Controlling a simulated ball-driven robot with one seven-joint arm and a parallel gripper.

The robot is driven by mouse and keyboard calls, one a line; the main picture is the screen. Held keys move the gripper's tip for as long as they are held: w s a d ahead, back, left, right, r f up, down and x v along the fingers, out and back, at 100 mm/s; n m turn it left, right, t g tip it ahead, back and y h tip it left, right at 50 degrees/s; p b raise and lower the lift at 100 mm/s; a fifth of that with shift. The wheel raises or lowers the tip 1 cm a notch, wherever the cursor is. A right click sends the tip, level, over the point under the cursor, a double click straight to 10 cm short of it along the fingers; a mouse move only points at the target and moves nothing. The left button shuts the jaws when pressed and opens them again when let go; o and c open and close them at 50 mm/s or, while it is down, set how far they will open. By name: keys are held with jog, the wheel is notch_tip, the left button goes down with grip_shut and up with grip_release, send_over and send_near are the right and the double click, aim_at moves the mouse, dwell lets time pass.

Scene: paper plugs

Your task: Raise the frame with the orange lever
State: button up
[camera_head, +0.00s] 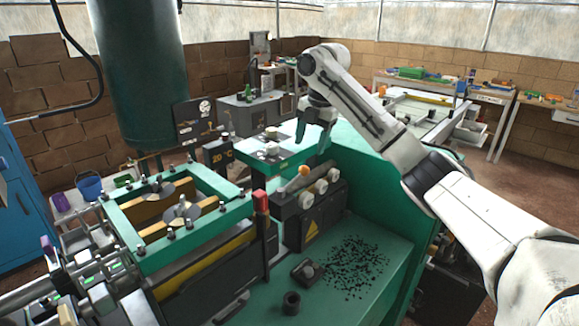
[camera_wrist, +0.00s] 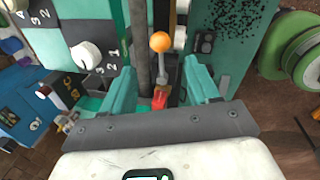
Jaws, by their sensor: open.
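The orange lever (camera_head: 304,171) has a round orange knob and stands at the front box of the green machine. In the wrist view its knob (camera_wrist: 160,42) and grey stem lie in the gap between my fingers, apart from both. My gripper (camera_head: 311,143) is open and empty, pointing down above the lever in the head view. In the wrist view my gripper (camera_wrist: 162,80) shows two teal fingers, one on each side of the stem. The green rectangular frame (camera_head: 195,237), with several black bolts, lies at the left of the machine.
A red-topped handle (camera_head: 261,201) stands between the frame and the lever; a red part (camera_wrist: 159,98) shows between my fingers in the wrist view. White knobs (camera_head: 320,187) sit beside the lever. Black plugs (camera_head: 352,265) lie scattered on the green top.

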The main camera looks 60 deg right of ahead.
aim_at(305, 166)
jog(key=f, duration=0.3)
jog(key=w+f+p, duration=0.1)
jog(key=f, duration=0.2)
jog(key=w+f, duration=0.1)
jog(key=f, duration=0.3)
jog(key=shift+d+f, duration=0.1)
jog(key=shift+d, duration=0.2)
grip_shut()
dwell(0.4)
